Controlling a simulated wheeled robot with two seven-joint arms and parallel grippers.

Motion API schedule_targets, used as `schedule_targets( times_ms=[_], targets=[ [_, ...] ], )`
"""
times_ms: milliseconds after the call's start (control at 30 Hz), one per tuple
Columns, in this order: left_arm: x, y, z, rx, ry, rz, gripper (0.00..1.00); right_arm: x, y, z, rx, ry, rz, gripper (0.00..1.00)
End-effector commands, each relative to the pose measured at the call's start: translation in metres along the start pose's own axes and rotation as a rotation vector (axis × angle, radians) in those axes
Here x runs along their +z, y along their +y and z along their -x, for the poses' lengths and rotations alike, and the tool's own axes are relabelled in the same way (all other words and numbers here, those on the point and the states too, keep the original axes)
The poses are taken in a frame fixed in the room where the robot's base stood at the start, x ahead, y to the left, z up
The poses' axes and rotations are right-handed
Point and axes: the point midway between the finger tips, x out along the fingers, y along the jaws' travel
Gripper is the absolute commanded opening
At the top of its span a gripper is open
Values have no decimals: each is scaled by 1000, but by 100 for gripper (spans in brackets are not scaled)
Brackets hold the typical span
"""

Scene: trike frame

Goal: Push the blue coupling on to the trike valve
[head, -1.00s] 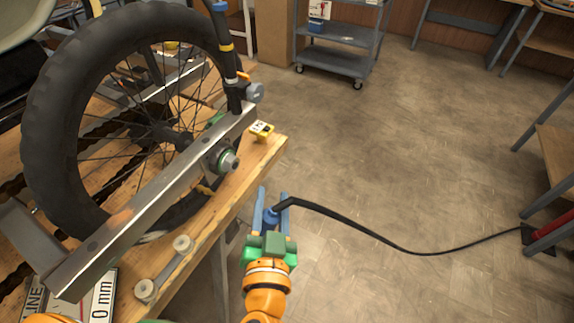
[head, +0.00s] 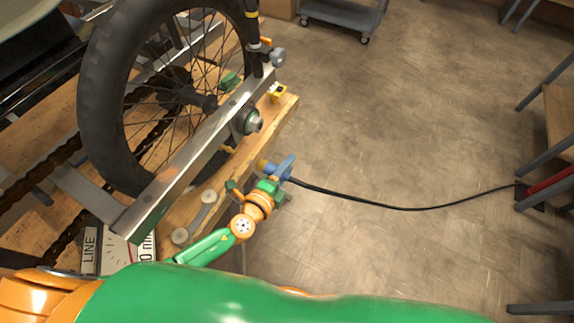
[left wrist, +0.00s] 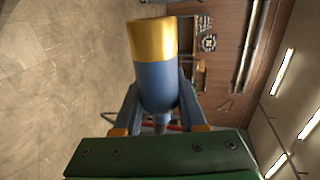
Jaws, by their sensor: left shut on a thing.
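The blue coupling (head: 272,169) has a yellow, brass-like end, and a black hose (head: 400,208) trails from it. My left gripper (head: 281,170) is shut on it, below and right of the trike frame's metal bar (head: 190,155). The yellow end points left, toward the bench. In the left wrist view the coupling (left wrist: 156,85) stands between the two blue fingers, its open-looking yellow end outward. A round grey fitting with a green ring (head: 248,121), which may be the trike valve, sits on the bar's side. The coupling is clearly apart from it. My right gripper is not in view.
The large wheel (head: 105,110) stands on the wooden bench (head: 283,112) behind the bar. A small yellow object (head: 277,91) lies near the bench's far corner.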

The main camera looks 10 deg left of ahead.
Motion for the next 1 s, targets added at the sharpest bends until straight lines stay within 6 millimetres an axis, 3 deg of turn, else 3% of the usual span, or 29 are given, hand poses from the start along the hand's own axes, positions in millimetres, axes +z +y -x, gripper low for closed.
schedule_targets(
  times_ms=[200, 700, 1000],
  targets=[
    [1, 1, 0, -1, 5, 5, 0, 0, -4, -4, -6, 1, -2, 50],
    [54, 1, 1, -1, 5, 5, 0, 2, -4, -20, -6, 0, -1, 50],
    [57, 0, 1, -1, 5, 6, 0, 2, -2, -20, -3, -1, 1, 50]
  ],
)
